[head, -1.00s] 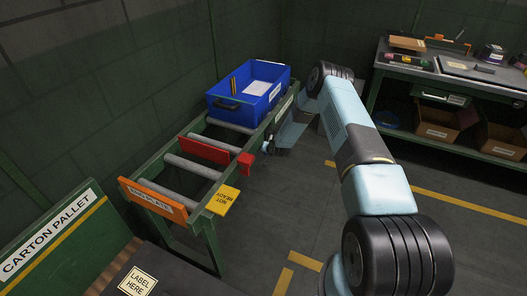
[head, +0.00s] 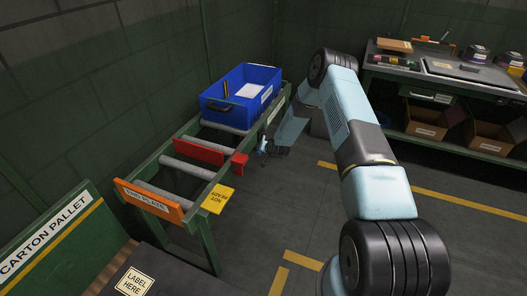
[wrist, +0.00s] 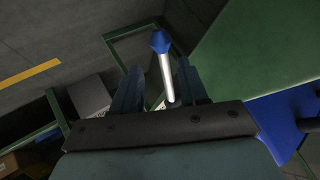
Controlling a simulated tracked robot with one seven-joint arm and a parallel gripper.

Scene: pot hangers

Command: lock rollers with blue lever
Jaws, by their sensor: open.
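The roller stand (head: 206,236) has green side rails and several grey rollers (head: 186,167). A blue bin (head: 226,115) sits on its far end. In the wrist view the lever (wrist: 166,76), a silver rod with a blue tip (wrist: 160,42), stands between the two fingers of my gripper (wrist: 158,88). The fingers are open, with a gap seen on each side of the rod; contact is not clear. In the head view my gripper (head: 268,148) is low beside the right rail, partly hidden by the arm, and the lever is too small to make out surely.
A red bar (head: 198,152) lies across the rollers, with a red block (head: 239,164) at the rail. A yellow NOT READY plate (head: 218,199) and an orange END PLATE (head: 148,200) are nearer. A workbench (head: 450,75) stands back right. Floor right of the stand is clear.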

